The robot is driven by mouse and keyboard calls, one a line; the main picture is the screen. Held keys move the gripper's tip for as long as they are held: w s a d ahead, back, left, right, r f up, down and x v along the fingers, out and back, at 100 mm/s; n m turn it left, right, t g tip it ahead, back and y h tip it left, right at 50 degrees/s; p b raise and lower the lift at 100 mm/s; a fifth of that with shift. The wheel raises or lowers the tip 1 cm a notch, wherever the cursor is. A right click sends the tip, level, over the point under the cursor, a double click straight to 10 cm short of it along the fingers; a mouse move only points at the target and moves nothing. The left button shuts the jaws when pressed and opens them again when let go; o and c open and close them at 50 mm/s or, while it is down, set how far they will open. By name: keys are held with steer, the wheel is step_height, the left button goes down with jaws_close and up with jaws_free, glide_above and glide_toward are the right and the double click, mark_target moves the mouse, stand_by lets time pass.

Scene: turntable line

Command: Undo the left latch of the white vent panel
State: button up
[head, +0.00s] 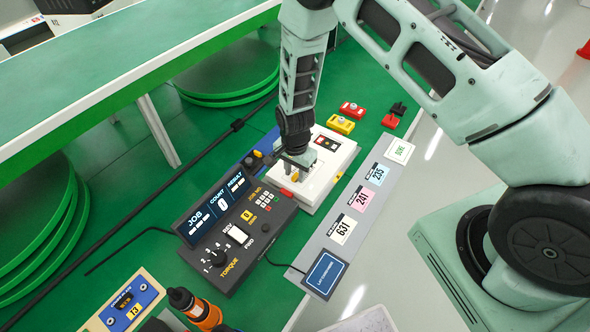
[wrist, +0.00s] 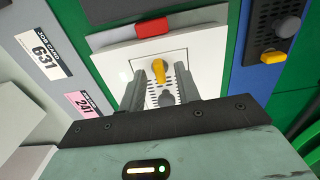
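The white vent panel (head: 318,175) lies on the green table under my arm. In the wrist view the panel (wrist: 205,62) shows a slotted vent, a yellow latch (wrist: 158,74) and a dark grey knob-like piece (wrist: 167,98) nearer to me. My gripper (wrist: 160,72) is open, with one finger on each side of the yellow latch; I cannot tell whether they touch it. In the head view my gripper (head: 297,162) is low over the panel. Which of the pieces is the left latch is not clear.
A black torque console (head: 238,225) stands beside the panel. A red piece (wrist: 152,27) is at the panel's edge. Job cards (head: 342,229) lie on a grey strip. Red and yellow button boxes (head: 341,125) stand behind.

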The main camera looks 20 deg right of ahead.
steer(key=shift+f, duration=0.1)
jaws_close()
stand_by(0.3)
steer(key=n+b, duration=0.2)
steer(key=n, duration=0.2)
steer(key=shift+f, duration=0.15)
steer(key=n+b, duration=0.2)
steer(key=n, duration=0.2)
steer(key=n+b, duration=0.2)
steer(key=n, duration=0.3)
steer(key=n+b, duration=0.1)
steer(key=n, duration=0.3)
steer(key=shift+n, duration=0.3)
